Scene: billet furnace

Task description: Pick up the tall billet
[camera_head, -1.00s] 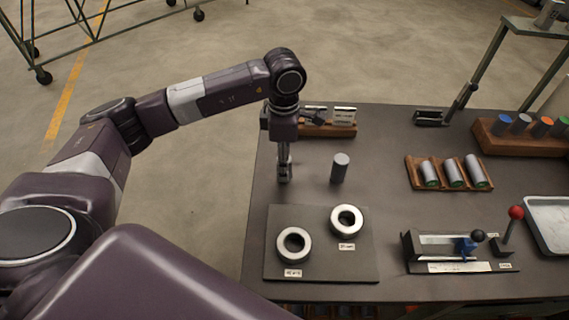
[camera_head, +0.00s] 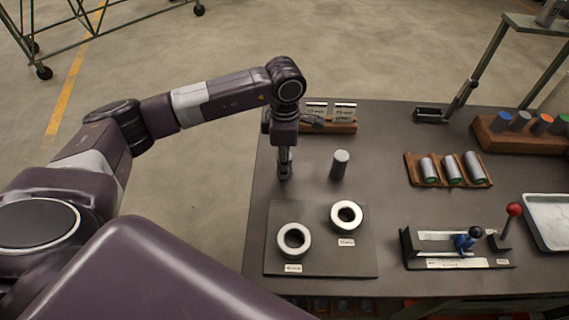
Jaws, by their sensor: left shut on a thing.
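My left gripper (camera_head: 285,168) points straight down at the left part of the dark table (camera_head: 385,130). It is shut on a small grey thing that looks like a billet, mostly hidden by the fingers. I cannot tell whether this thing touches the table. A grey cylindrical billet (camera_head: 340,166) stands upright just right of the gripper, apart from it. From this view I cannot compare the heights of the two. My right gripper is not in view.
A dark plate with two metal rings (camera_head: 294,240) (camera_head: 346,216) lies nearer. A wooden rack (camera_head: 412,170) holds several billets at the right. A wooden block with cards (camera_head: 342,127) stands behind the gripper. A fixture with a blue clamp (camera_head: 463,241) and a red-knobbed lever (camera_head: 514,210) are front right.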

